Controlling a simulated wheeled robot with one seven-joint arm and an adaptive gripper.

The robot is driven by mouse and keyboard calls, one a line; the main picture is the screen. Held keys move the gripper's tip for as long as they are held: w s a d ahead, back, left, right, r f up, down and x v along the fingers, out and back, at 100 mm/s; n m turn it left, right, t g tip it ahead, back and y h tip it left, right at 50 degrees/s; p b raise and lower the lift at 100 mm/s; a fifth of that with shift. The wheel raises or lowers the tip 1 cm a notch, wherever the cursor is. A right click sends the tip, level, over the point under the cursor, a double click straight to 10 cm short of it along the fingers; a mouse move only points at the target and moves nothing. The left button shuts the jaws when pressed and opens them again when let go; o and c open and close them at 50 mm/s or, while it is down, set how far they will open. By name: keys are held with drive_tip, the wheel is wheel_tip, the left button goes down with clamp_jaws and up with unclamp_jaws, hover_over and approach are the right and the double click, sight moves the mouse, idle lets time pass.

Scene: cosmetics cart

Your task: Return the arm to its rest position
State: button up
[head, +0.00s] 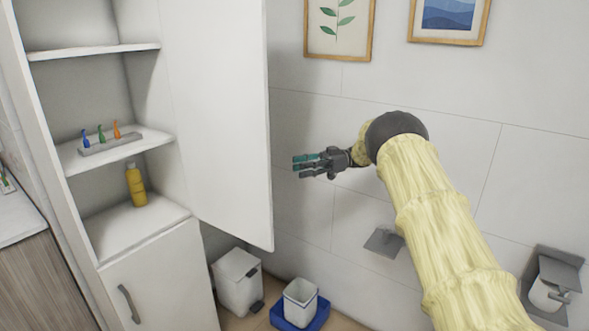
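My arm, in a pale yellow sleeve (430,210) with a dark round joint (397,130), reaches up from the lower right in the head view. My gripper (300,167) is at its far end, pointing left in front of the tiled wall. Its dark and teal fingers look apart, and I see no separate object between them. It is in mid-air to the right of the open cabinet door (222,120), and nothing appears to touch it.
The tall white cabinet (105,50) holds a rack (110,144) of small coloured items and a yellow bottle (136,186). Below stand a white pedal bin (238,280) and a small bin (300,300) in a blue tray (318,322). A paper holder (553,280) is at right.

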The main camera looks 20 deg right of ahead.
drive_tip(key=shift+d, duration=0.15)
idle(0.3)
